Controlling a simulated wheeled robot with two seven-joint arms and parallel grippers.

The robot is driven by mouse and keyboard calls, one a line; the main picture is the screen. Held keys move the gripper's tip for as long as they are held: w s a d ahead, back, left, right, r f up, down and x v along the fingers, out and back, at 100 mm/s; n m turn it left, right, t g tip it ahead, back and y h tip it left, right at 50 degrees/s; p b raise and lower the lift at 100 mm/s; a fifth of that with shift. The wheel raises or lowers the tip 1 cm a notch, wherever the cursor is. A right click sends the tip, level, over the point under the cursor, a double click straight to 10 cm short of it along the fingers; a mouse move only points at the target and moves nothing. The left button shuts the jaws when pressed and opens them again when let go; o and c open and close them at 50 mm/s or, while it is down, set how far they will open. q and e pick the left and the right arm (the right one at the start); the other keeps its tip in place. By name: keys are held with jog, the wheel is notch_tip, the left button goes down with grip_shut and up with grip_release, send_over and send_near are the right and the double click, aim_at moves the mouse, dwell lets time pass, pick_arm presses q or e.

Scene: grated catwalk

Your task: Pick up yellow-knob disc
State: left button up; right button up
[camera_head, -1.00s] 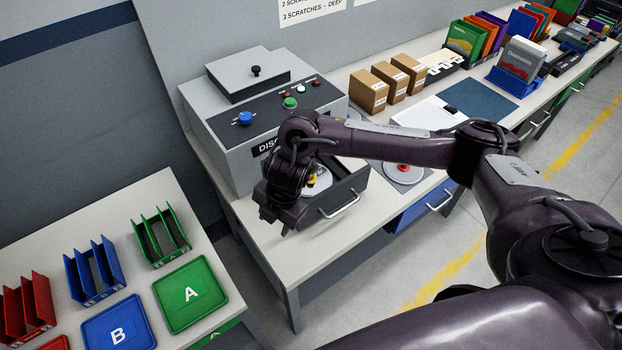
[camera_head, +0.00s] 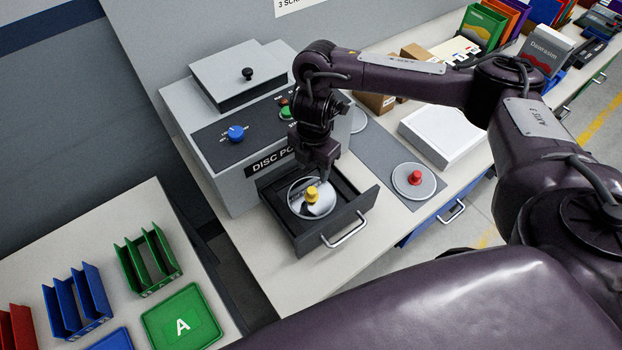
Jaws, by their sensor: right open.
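The yellow-knob disc (camera_head: 323,206) is a silver disc with a yellow knob in its middle. It lies in the open dark drawer (camera_head: 349,216) of the grey disc machine (camera_head: 222,172). My right gripper (camera_head: 322,176) points down just above and behind the yellow knob, apart from it as far as I can see. It is open, and nothing shows in it. Its fingertips are small and dark here. My left gripper is not in view.
A red-knob disc (camera_head: 426,187) lies on a grey mat right of the drawer. A white box (camera_head: 440,136) stands behind it. Green tray A (camera_head: 205,305) and green, blue and red racks stand on the left table. The drawer handle (camera_head: 346,236) sticks out in front.

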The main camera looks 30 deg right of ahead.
aim_at(312, 190)
jog(key=shift+f+b, duration=0.3)
jog(key=shift+f, duration=0.65)
jog(key=shift+s+a+f, duration=0.35)
jog(key=shift+s+f, duration=0.1)
jog(key=shift+s, duration=0.05)
notch_tip(312, 190, down, 2)
jog(key=shift+s+a+f, duration=0.1)
jog(key=shift+a+f, duration=0.05)
jog(key=shift+f, duration=0.05)
jog(key=shift+w+f+b, duration=0.25)
jog(key=shift+f+b, duration=0.2)
jog(key=shift+f, duration=0.65)
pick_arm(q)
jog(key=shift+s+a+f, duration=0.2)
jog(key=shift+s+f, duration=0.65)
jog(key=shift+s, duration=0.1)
pick_arm(e)
grip_shut()
